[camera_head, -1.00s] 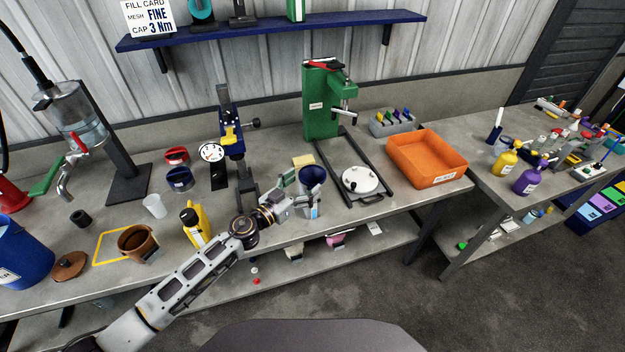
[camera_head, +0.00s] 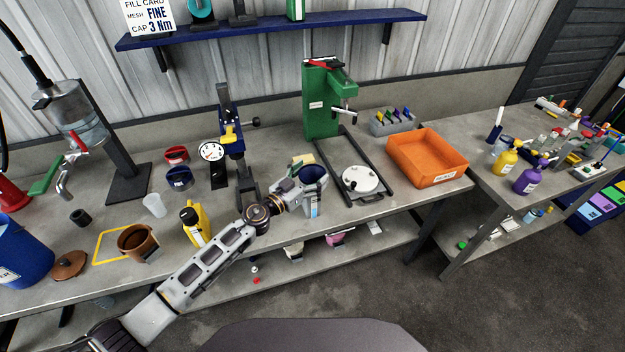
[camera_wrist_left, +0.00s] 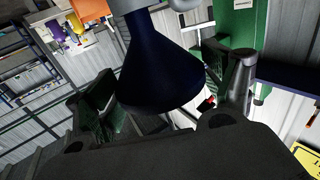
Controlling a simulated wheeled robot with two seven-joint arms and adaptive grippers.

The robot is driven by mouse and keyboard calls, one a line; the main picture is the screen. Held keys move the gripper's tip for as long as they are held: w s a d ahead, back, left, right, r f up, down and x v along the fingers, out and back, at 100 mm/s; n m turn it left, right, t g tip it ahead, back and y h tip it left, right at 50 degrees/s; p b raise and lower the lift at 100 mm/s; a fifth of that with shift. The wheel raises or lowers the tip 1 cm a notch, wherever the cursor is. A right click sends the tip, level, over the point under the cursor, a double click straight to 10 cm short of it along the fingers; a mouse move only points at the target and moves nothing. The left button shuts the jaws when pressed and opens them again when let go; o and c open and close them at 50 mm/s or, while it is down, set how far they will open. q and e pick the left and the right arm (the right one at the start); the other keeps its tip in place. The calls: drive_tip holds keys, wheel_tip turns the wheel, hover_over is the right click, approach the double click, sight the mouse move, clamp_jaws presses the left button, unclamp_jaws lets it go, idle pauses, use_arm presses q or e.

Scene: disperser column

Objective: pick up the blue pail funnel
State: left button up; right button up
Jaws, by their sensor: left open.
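The blue pail funnel (camera_head: 314,172) is a dark blue cone with a wide mouth, near the front edge of the bench in the head view. In the left wrist view the funnel (camera_wrist_left: 160,78) fills the middle, its wide end toward the camera. My left gripper (camera_head: 304,191) is open at the funnel, its green-padded fingers on either side of it in the wrist view. Whether a finger touches it I cannot tell. The gripper hides part of the funnel's lower body. My right gripper is not in view.
A white round lid (camera_head: 360,180) and a green press (camera_head: 321,100) stand right of and behind the funnel. A blue stand (camera_head: 231,135) and a yellow bottle (camera_head: 195,222) are to the left. An orange tray (camera_head: 428,160) is farther right.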

use_arm(q)
drive_tip(key=shift+w+d, duration=0.25)
drive_tip(key=shift+w, duration=0.05)
drive_tip(key=c, duration=0.7)
